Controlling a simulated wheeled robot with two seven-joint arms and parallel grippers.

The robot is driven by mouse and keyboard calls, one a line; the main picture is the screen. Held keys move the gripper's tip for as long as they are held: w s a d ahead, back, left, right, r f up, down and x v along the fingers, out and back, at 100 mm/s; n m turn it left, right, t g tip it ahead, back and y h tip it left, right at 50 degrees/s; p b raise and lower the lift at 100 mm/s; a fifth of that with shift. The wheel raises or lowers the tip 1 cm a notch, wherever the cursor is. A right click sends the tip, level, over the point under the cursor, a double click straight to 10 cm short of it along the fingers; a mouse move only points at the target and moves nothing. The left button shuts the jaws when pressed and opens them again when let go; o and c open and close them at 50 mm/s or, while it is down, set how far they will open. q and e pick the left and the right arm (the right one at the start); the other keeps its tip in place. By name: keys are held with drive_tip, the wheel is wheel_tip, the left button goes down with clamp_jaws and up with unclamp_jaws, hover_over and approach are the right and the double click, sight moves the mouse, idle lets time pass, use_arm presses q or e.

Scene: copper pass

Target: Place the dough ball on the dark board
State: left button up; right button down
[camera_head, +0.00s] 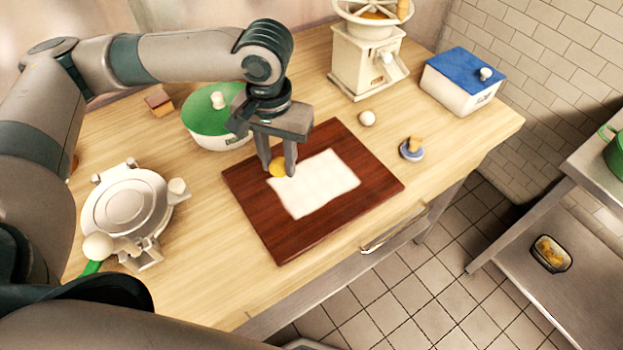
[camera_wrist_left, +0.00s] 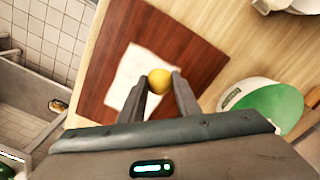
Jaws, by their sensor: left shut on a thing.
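A yellow dough ball (camera_head: 278,168) is between the fingers of my left gripper (camera_head: 279,170), which is shut on it. It also shows in the left wrist view (camera_wrist_left: 159,78) between the two fingertips. The dark red-brown board (camera_head: 265,222) lies on the wooden table, with a white sheet (camera_head: 318,183) on its middle. The gripper is over the board, at the left edge of the sheet. Whether the ball touches the surface I cannot tell. My right gripper is in neither view.
A green-lidded pot (camera_head: 211,115) stands left of the board's back. A round white press (camera_head: 125,205) stands further left. A cream grinder (camera_head: 366,62), a blue-lidded box (camera_head: 463,80), a small pale ball (camera_head: 367,118) and a blue stamp-like piece (camera_head: 411,150) are behind and right.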

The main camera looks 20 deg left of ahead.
use_arm(q)
drive_tip(key=shift+w+d, duration=0.1)
drive_tip(key=shift+w+d+r+m, duration=0.1)
drive_tip(key=shift+w+d+m, duration=0.2)
drive_tip(key=shift+m, duration=0.3)
drive_tip(key=w+d+r+m, duration=0.2)
drive_tip(key=w+d+m, duration=0.2)
drive_tip(key=d+m, duration=0.3)
drive_tip(key=w+d+r+m+p, duration=0.1)
drive_tip(key=w+d+m, duration=0.3)
drive_tip(key=d+m, duration=0.4)
drive_tip(key=r+m, duration=0.1)
drive_tip(key=m, duration=0.6)
drive_tip(key=shift+w+d, duration=0.3)
drive_tip(key=shift+w, duration=0.05)
drive_tip(key=shift+a, duration=0.1)
drive_tip(key=s+a+f+p, duration=0.1)
drive_tip(key=a+f, duration=0.1)
drive_tip(key=a, duration=0.1)
drive_tip(key=s+a+f+p, duration=0.2)
drive_tip(key=a, duration=0.1)
drive_tip(key=s+a+f+p, duration=0.1)
drive_tip(key=a+f, duration=0.1)
drive_tip(key=a, duration=0.2)
drive_tip(key=shift+s+f, duration=0.2)
drive_tip(key=shift+s, duration=0.1)
drive_tip(key=shift+s+a+f+p, duration=0.1)
drive_tip(key=shift+a+f+p, duration=0.15)
drive_tip(key=shift+p, duration=0.05)
